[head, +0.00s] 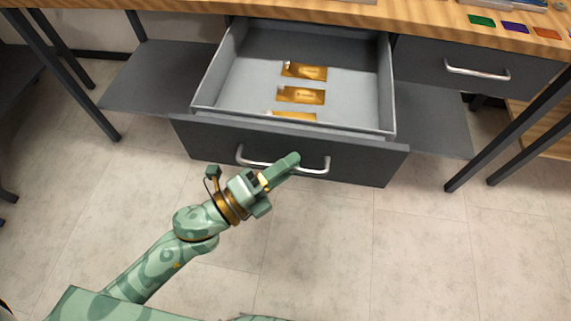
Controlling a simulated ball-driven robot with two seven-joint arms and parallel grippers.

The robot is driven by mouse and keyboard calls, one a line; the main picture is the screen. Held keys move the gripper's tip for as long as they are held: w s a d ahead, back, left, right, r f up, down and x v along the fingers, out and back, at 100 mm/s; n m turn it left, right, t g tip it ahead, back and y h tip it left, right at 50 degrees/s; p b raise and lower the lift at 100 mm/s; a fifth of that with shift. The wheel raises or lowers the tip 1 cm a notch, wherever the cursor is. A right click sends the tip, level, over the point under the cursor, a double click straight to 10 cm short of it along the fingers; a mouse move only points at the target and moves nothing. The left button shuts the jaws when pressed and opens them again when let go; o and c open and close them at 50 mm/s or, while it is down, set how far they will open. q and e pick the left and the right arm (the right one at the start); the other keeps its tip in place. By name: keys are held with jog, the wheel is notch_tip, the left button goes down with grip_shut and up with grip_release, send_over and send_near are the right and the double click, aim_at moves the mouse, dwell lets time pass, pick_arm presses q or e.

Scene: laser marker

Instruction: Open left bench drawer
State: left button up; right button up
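The left bench drawer (290,150) is pulled well out from under the wooden bench top, and its inside shows. Its dark front has a silver bar handle (318,171). My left gripper (287,166) is at the drawer front, its fingers overlapping the middle of the handle in the head view. The fingers hide that part of the bar, so I cannot tell whether they grip it, touch it or are just in front of it. My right gripper is not in view.
Several gold cards (302,96) lie in the drawer. A second drawer (475,70) to the right is shut. Coloured plates (514,28) lie on the bench top (400,17). Dark metal legs (510,125) stand on both sides. The tiled floor (390,250) before the drawer is clear.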

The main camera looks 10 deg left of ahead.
pick_arm(q)
jog(key=p+v, duration=0.1)
jog(key=v, duration=1.5)
jog(key=shift+s+p, duration=0.15)
jog(key=shift+p, duration=0.25)
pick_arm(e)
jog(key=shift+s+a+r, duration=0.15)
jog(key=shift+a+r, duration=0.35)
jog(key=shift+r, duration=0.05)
pick_arm(q)
jog(key=shift+a+f, duration=0.1)
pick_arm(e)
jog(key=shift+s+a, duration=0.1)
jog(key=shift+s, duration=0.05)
